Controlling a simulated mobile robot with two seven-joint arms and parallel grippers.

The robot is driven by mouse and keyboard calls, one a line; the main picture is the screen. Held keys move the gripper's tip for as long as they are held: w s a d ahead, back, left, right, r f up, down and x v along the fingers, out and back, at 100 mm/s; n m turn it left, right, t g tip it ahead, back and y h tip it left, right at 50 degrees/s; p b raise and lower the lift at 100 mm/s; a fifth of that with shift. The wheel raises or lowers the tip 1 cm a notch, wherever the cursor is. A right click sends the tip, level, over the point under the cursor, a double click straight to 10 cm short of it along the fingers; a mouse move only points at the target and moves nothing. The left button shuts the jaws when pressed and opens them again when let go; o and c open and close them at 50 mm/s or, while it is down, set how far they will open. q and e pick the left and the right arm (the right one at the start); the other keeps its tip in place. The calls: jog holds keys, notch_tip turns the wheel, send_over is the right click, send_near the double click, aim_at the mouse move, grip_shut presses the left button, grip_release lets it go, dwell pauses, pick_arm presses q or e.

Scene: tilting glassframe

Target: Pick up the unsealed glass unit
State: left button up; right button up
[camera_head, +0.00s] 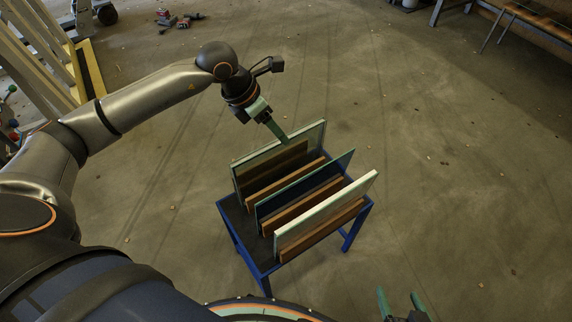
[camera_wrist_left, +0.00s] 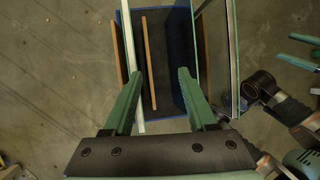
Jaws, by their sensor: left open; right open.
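Three upright glass panes stand in a rack on a blue stand (camera_head: 229,226). The back pane (camera_head: 240,178) has a pale edge, the middle pane (camera_head: 305,189) is dark with a thin teal edge, and the front pane (camera_head: 330,208) has a broad whitish edge. I cannot tell which is the unsealed unit. My left gripper (camera_head: 284,137) is open just above the back pane's top edge. In the left wrist view its open fingers (camera_wrist_left: 160,80) point down, with a pale pane edge (camera_wrist_left: 130,50) beside the left finger. My right gripper (camera_head: 400,301) is open and empty at the bottom right.
Wooden slats (camera_head: 285,182) run between the panes. A yellow-edged wooden rack (camera_head: 88,70) stands at the upper left, and red tools (camera_head: 174,20) lie on the floor behind. A bench (camera_head: 535,18) stands at the upper right. The floor right of the stand is mostly clear.

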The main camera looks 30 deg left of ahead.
aim_at(280, 142)
pick_arm(q)
jog(key=a, duration=0.1)
jog(key=w+a+y, duration=0.1)
jog(key=a, duration=0.1)
jog(key=shift+w+f+y, duration=0.25)
jog(key=shift+f+y, duration=0.05)
jog(key=shift+f, duration=0.05)
jog(key=b+x, duration=0.1)
jog(key=x, duration=0.4)
jog(key=shift+w+d+f, duration=0.1)
jog(key=shift+w+f, duration=0.05)
jog(key=shift+f, duration=0.05)
jog(key=shift+w+f, duration=0.2)
jog(key=shift+f, duration=0.25)
jog(key=x, duration=0.2)
jog(key=b+x, duration=0.1)
jog(key=shift+w+a+f, duration=0.15)
jog(key=shift+a+f, duration=0.1)
jog(key=shift+f, duration=0.05)
jog(key=shift+w+d+f, duration=0.15)
jog(key=shift+w+f, duration=0.1)
jog(key=shift+f, duration=0.35)
grip_shut()
pick_arm(e)
jog(key=shift+w+d+f+t, duration=0.2)
jog(key=shift+w+f+t, duration=0.25)
jog(key=shift+w, duration=0.1)
jog(key=shift+s+f, duration=0.15)
jog(key=shift+s, duration=0.1)
